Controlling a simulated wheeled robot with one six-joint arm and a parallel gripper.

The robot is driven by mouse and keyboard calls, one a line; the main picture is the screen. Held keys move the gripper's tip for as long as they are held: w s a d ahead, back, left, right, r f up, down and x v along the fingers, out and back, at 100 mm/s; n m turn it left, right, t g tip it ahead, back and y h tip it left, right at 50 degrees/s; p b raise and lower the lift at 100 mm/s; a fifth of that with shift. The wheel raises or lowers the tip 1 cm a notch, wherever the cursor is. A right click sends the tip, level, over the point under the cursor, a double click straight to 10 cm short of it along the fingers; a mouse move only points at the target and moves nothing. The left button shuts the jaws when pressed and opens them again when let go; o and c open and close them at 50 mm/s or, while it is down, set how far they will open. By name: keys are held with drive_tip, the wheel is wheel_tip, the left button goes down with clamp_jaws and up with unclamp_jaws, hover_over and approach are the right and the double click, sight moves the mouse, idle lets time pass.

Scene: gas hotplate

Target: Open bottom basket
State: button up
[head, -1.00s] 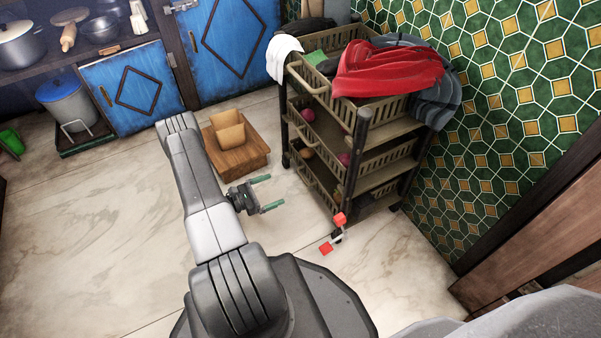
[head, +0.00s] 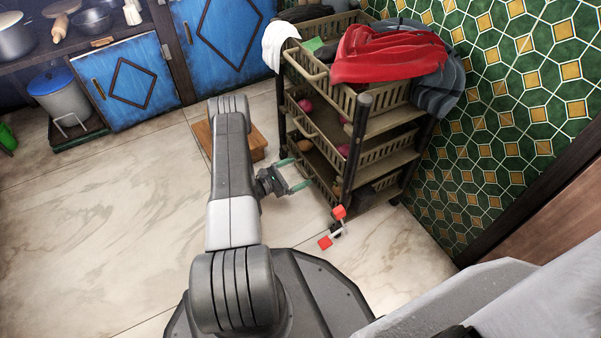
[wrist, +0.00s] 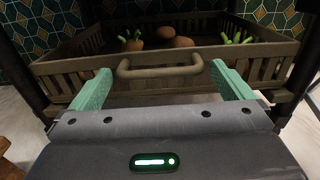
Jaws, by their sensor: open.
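The tiered basket rack stands against the tiled wall. Its bottom basket (head: 322,182) is low on the rack in the head view, partly hidden by the rack posts. In the wrist view a slatted brown basket (wrist: 84,75) with a bar handle (wrist: 160,68) faces me. It holds round brown vegetables and green stalks, and looks pushed in. My gripper (head: 299,172) is open and empty at the lower left side of the rack. In the wrist view the green fingers of my gripper (wrist: 160,78) stand on either side of the handle; whether they touch it I cannot tell.
A red-ended dumbbell-like object (head: 332,228) lies on the floor by the rack's front corner. A wooden box (head: 258,145) is partly hidden behind my arm. A red cloth (head: 385,57) lies on the top basket. The floor at left is clear.

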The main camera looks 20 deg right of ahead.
drive_tip(key=shift+w+d, duration=0.15)
drive_tip(key=shift+d, duration=0.9)
